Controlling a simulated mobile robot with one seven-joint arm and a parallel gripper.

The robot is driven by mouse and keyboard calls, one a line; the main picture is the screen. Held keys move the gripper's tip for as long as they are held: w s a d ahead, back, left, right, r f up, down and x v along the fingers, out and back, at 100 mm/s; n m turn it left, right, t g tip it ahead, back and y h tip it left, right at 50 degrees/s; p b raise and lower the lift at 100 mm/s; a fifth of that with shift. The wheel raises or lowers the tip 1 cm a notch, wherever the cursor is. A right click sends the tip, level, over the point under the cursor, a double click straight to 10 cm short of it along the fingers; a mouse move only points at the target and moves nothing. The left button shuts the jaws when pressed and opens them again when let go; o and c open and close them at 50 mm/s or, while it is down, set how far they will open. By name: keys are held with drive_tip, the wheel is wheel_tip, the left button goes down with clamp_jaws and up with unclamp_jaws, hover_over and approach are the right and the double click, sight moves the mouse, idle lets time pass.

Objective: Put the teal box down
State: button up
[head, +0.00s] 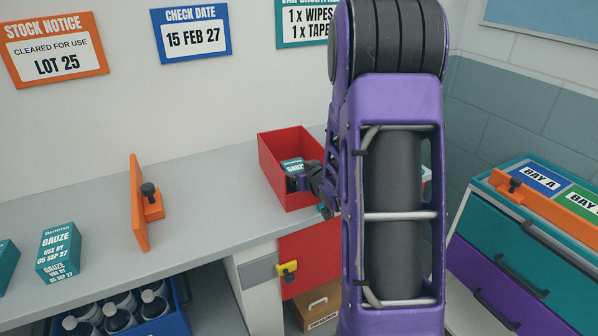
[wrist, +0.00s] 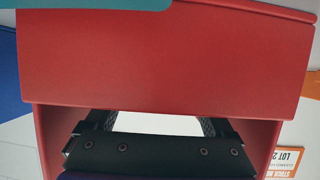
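A teal gauze box (head: 292,166) with white lettering is inside the red open bin (head: 264,163) on the grey counter, partly hidden by the bin wall and my gripper. My gripper (head: 297,182) is at the bin, close in front of this box. In the wrist view, the two dark fingers (wrist: 157,126) are apart with a pale gap between them, and no teal shows there. The bin's red wall (wrist: 165,60) fills most of that view. A teal strip (wrist: 80,4) crosses its top left; I cannot tell if it is the box.
Another gauze box (head: 58,252) stands on the counter at left, with an orange upright plate (head: 138,205) between it and the bin. A blue crate of bottles (head: 178,314) is below. Teal and purple drawers (head: 510,240) stand at right. The counter beside the orange plate is clear.

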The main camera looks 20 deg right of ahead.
drive_tip(key=shift+o, duration=0.6)
drive_tip(key=shift+s+r+p, duration=0.1)
drive_tip(key=shift+r+p, duration=0.2)
drive_tip(key=shift+r, duration=0.05)
drive_tip(key=v, duration=1.1)
drive_tip(key=shift+s+p, duration=0.35)
drive_tip(key=shift+p, duration=0.05)
drive_tip(key=shift+r, duration=0.1)
